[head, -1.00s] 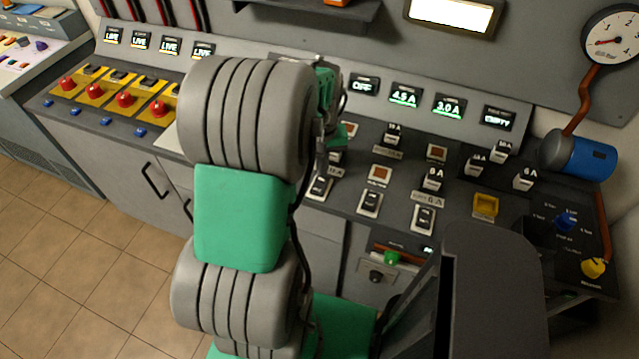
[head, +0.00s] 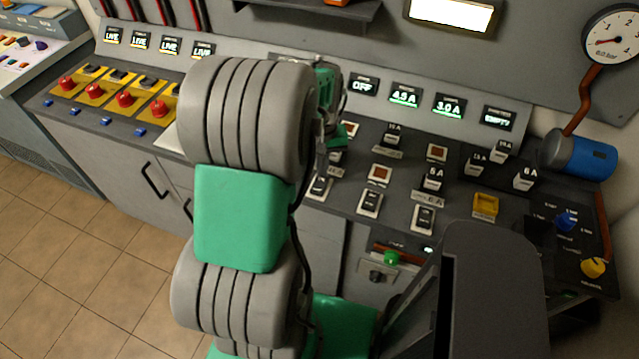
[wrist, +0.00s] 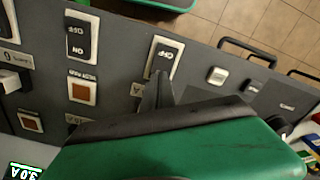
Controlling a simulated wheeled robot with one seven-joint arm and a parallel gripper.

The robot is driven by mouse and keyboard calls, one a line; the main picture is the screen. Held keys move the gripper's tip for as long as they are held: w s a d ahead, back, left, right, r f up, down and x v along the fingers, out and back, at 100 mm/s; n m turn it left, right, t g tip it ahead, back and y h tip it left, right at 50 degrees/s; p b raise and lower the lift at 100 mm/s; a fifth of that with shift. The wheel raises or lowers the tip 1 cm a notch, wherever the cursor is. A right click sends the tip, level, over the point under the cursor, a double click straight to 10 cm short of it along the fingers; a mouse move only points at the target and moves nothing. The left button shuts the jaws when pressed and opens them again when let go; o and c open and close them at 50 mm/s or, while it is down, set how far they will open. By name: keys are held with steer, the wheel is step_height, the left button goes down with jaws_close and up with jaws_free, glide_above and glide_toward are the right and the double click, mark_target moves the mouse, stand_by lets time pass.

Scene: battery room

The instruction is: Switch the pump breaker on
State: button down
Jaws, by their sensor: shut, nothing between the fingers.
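Three black rocker breakers in pale frames stand in a row on the sloping panel: left (head: 320,187), middle (head: 370,203) and right (head: 424,217). I cannot read which is the pump's. Above the left column a display (head: 364,86) reads OFF. In the wrist view my gripper (wrist: 158,90) is shut and empty, its dark fingertips right at the lower end of the left breaker (wrist: 165,58). I cannot tell whether they touch it. The middle breaker (wrist: 80,38) is beside it. In the head view my arm hides most of the gripper.
Other displays read 4.5 A (head: 405,95), 3.0 A (head: 449,106) and EMPTY (head: 499,118). Black fuse-like blocks and orange square lamps (head: 379,174) stand behind the breakers. A yellow cover (head: 485,205) is at right; red knobs (head: 124,99) on yellow plates are at left.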

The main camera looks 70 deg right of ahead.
steer(key=shift+f+b, duration=0.5)
steer(key=shift+f, duration=0.4)
steer(key=shift+r+p, duration=2.5)
steer(key=shift+r, duration=1.05)
